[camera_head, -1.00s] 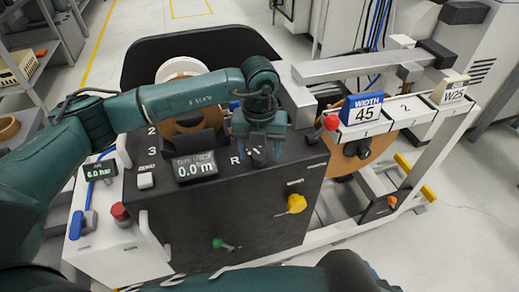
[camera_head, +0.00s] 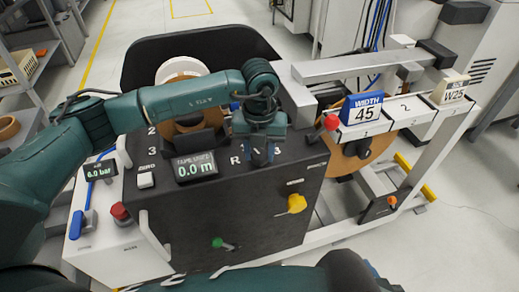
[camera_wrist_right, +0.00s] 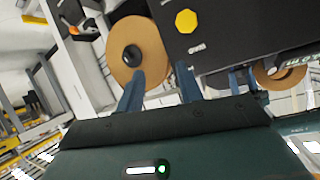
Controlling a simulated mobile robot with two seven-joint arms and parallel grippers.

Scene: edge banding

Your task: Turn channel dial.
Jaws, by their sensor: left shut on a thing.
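The channel dial is a small dark knob on the sloping black panel (camera_head: 225,205), beside the white R mark. It is mostly hidden behind my left gripper (camera_head: 259,153), which points down over it in the head view. The left fingers are shut on the dial, and its pointer cannot be read. My right gripper (camera_wrist_right: 158,75) shows in the right wrist view with its two blue-grey fingers apart and nothing between them. It is outside the head view.
A display (camera_head: 195,167) reading 0.0 m and a white zero button (camera_head: 146,180) are left of the dial. A red button (camera_head: 120,212) is at left.

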